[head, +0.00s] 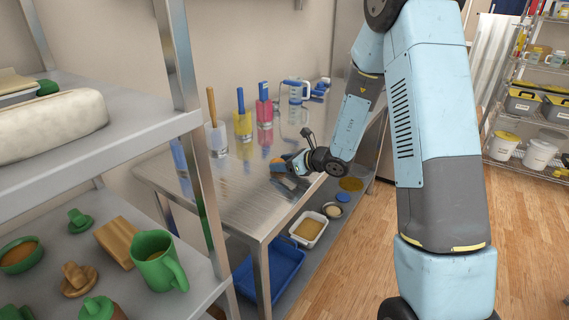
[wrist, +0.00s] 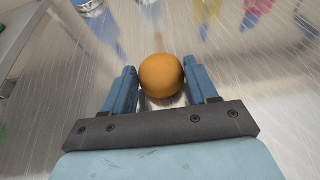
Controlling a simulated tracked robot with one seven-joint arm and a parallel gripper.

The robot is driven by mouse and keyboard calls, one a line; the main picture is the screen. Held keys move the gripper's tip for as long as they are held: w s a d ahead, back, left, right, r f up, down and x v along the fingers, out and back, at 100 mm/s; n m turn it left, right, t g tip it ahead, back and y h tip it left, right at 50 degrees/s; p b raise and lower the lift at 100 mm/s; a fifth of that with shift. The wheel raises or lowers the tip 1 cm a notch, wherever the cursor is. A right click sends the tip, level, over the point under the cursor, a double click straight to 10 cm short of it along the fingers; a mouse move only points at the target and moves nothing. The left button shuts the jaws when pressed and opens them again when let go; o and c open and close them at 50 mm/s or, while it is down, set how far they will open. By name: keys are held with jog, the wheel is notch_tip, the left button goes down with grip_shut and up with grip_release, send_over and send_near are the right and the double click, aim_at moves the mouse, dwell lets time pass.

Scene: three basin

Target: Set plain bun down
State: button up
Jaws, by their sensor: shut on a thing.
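The plain bun (wrist: 161,75), round and golden brown, sits between the two blue fingers of my gripper (wrist: 162,80) in the wrist view. My gripper is shut on it. In the head view my gripper (head: 280,170) is low over the right part of the metal table (head: 225,200), and only a small orange-brown bit of the bun shows there. I cannot tell whether the bun touches the tabletop.
Yellow (head: 243,125) and red (head: 264,118) cups with tools stand behind my gripper, beside a clear cup (head: 217,138). The table's front left is bare. A shelf with a green jug (head: 158,260) stands at left. Below the table are a blue bin (head: 272,275) and white tray (head: 309,228).

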jog(key=shift+f, duration=0.1)
jog(key=o, duration=1)
jog(key=shift+o, duration=0.2)
